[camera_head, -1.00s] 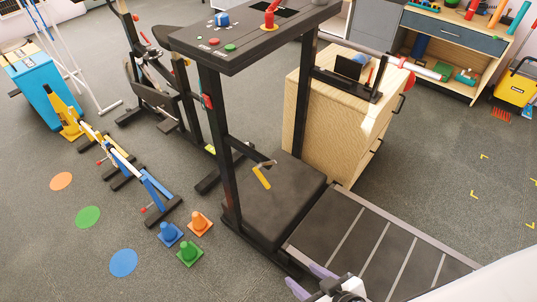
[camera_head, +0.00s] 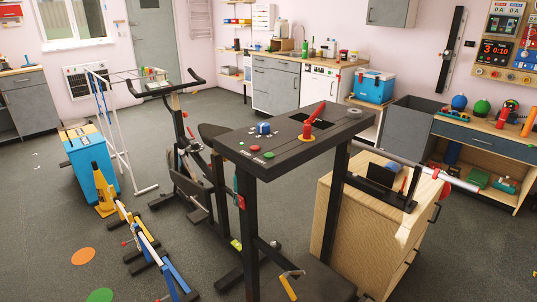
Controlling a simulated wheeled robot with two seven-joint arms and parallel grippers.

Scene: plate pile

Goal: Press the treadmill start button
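The treadmill console (camera_head: 290,140) is a black panel on two dark posts near the middle of the view. On its left part are a green button (camera_head: 268,155) and a red button (camera_head: 255,148), side by side. A blue object (camera_head: 264,128) and a red object (camera_head: 308,128) stand on top of the panel, and a dark screen lies behind the red one. I cannot read any labels, so which button is start cannot be told from text. Neither of my grippers is in view now.
A wooden cabinet (camera_head: 340,225) stands right behind the treadmill. An exercise bike (camera_head: 185,165) is to the left. Low hurdles (camera_head: 140,240) and coloured floor spots (camera_head: 83,256) lie at the lower left. A blue cooler (camera_head: 372,86) and a workbench are farther back. Open floor lies at the left.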

